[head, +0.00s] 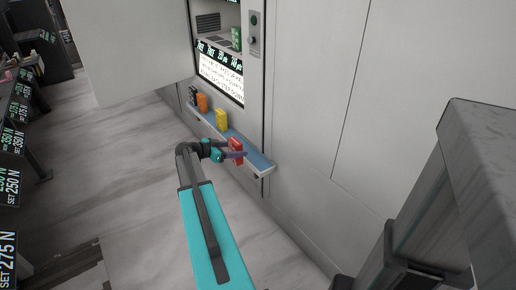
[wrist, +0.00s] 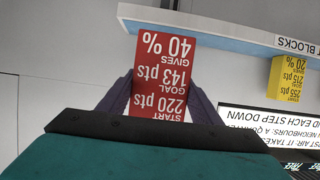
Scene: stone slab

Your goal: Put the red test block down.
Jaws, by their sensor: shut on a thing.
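The red test block (head: 236,146) is at the near right end of a narrow blue-topped shelf (head: 260,163) on the wall. My gripper (head: 234,155) is shut on it. In the wrist view the red block (wrist: 162,75) shows upside-down white print, including "220 pts", "143 pts" and "40 %". The purple fingers of my gripper (wrist: 158,100) press on its two sides. The block's far end overlaps the shelf's edge (wrist: 220,35) in that view. I cannot tell whether its base touches the shelf.
A yellow block (head: 221,119), an orange block (head: 202,103) and a black block (head: 193,94) stand further along the shelf. A green block (head: 236,38) sits in a recess above. A lit text panel (head: 220,73) is behind the shelf. Bare shelf shows between yellow and red.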

